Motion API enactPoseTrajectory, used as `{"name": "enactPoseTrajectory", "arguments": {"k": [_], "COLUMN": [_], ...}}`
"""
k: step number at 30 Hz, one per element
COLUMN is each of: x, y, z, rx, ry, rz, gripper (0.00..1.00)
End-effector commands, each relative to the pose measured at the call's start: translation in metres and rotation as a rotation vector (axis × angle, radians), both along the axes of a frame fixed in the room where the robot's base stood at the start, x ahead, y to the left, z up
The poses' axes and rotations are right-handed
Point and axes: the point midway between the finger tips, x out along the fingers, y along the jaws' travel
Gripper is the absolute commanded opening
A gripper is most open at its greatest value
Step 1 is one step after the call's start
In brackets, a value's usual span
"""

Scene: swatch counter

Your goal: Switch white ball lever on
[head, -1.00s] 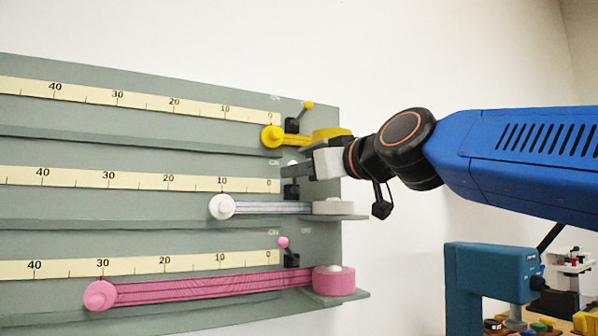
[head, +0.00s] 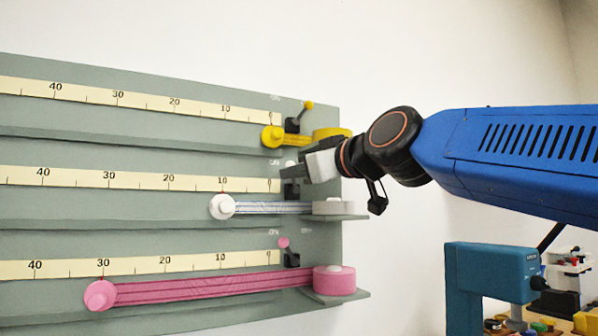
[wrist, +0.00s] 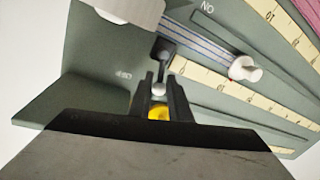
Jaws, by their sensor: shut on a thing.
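The white ball lever stands at the right end of the middle row. Its white ball (wrist: 158,91) sits between the two dark fingers of my gripper (wrist: 160,80) in the wrist view. The black lever base (wrist: 165,47) shows beyond it. In the head view my gripper (head: 297,172) reaches in from the right, shut on the lever, and the ball (head: 291,163) partly shows above the fingers.
A yellow ball lever (head: 308,104) and yellow ribbon spool (head: 332,133) are above; a pink ball lever (head: 284,242) and pink spool (head: 334,280) are below. The white spool (head: 333,208) sits on a small ledge just under my gripper. A blue-green device (head: 490,270) stands lower right.

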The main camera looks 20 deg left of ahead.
Motion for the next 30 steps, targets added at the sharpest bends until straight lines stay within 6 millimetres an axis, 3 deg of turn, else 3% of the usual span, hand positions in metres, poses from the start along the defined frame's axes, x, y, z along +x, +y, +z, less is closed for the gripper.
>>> {"name": "enactPoseTrajectory", "arguments": {"k": [9,22,23,24,30], "x": [-0.0093,-0.0102,-0.0102,-0.0102,-0.01], "y": [0.0077,0.0085,0.0085,0.0085,0.0084], "z": [-0.004,-0.0054,-0.0054,-0.0054,-0.0052], "rx": [-0.193,-0.228,-0.228,-0.228,-0.227], "ry": [-0.227,-0.266,-0.265,-0.265,-0.265], "rz": [0.001,0.0,0.001,0.001,0.0], "gripper": [0.0,0.0,0.24,0.34,0.36]}}
